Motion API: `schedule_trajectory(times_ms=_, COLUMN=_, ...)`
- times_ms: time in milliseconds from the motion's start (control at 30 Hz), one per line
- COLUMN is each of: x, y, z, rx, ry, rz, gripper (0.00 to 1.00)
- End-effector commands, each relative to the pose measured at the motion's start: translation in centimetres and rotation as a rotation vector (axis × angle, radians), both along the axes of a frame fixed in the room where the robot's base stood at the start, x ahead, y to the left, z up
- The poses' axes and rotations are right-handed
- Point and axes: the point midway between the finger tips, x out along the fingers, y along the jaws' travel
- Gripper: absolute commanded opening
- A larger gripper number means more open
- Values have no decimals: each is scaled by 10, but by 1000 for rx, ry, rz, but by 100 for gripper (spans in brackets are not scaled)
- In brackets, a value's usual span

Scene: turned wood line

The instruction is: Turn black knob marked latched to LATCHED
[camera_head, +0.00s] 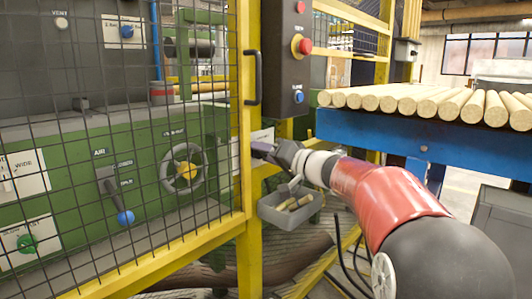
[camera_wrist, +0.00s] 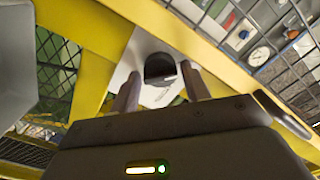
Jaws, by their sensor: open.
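The black knob (camera_wrist: 158,66) shows in the wrist view on a white plate (camera_wrist: 150,95), which carries small lettering I cannot read. My gripper (camera_wrist: 160,72) is open, with one finger to each side of the knob. Small gaps seem to show beside it, and I cannot tell whether either finger touches. In the head view my gripper (camera_head: 263,150) is at the white plate (camera_head: 262,136) by the yellow post. The knob cannot be made out there, and its pointing direction is unclear.
A yellow mesh guard (camera_head: 120,150) stands at left before a green machine with a handwheel (camera_head: 184,170). A black control box (camera_head: 287,60) hangs above my gripper. A grey bin (camera_head: 290,210) is below. Wooden rods (camera_head: 430,100) lie on a blue-framed table at right.

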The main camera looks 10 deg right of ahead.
Motion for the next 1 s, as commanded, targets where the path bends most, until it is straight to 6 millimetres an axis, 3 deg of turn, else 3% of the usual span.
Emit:
schedule_trajectory(times_ms=133, x=0, y=0, z=0, rx=0, ry=0, rz=0, gripper=45)
schedule_trajectory(times_ms=367, x=0, y=0, z=0, rx=0, ry=1, rz=1, gripper=15)
schedule_trajectory(times_ms=667, x=-1, y=0, z=-2, rx=28, ry=21, rz=1, gripper=14)
schedule_trajectory(times_ms=1000, x=-1, y=0, z=-3, rx=203, ry=149, rz=0, gripper=14)
